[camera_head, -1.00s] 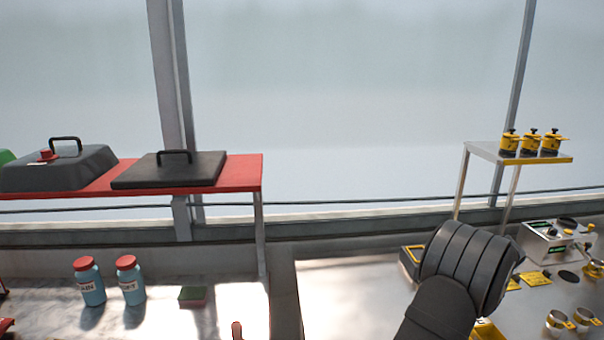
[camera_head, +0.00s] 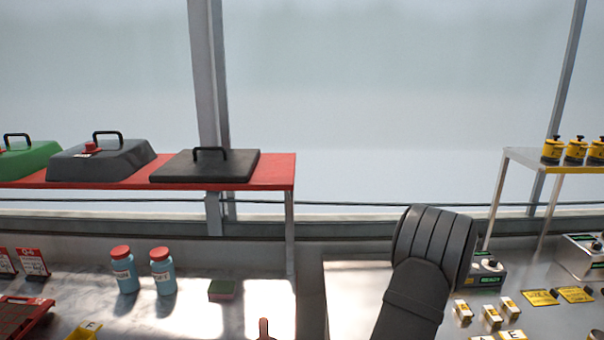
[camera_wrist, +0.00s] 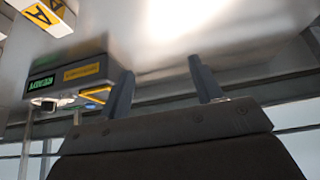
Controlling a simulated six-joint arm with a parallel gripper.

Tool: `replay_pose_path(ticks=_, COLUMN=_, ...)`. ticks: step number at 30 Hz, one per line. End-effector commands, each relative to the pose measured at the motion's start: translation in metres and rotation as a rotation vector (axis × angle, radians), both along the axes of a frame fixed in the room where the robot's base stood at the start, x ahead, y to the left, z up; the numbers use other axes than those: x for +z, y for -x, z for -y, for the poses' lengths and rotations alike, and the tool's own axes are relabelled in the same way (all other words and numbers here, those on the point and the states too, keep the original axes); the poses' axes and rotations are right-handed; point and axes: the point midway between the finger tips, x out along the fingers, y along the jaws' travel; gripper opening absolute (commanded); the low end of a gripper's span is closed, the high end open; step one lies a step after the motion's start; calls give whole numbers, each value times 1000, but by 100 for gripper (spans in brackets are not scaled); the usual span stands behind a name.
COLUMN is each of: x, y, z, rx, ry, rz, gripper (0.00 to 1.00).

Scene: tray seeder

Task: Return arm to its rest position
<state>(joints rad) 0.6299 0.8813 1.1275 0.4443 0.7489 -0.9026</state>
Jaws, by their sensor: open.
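My gripper (camera_wrist: 162,82) shows in the wrist view with its two dark fingers spread apart and nothing between them. The wrist picture is upside down, with the bench above and the windows below. In the head view my dark arm link (camera_head: 418,275) rises at the lower right, in front of the metal bench (camera_head: 349,290). The gripper itself does not show in the head view.
A grey device with a green display (camera_wrist: 54,85) is left of the fingers in the wrist view. A red shelf (camera_head: 278,174) holds covers. Two blue bottles (camera_head: 124,276) and a sponge (camera_head: 222,290) stand below. A metal shelf (camera_head: 522,156) holds yellow-black pots.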

Motion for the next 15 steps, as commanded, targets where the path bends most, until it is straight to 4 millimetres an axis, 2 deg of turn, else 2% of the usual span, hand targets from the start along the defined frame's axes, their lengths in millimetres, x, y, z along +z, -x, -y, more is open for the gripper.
replay_pose_path(ticks=1, x=-1, y=-6, z=-10, rx=5, ry=1, rz=0, gripper=60)
replay_pose_path(ticks=15, x=-7, y=-46, z=-95, rx=10, ry=1, rz=0, gripper=60)
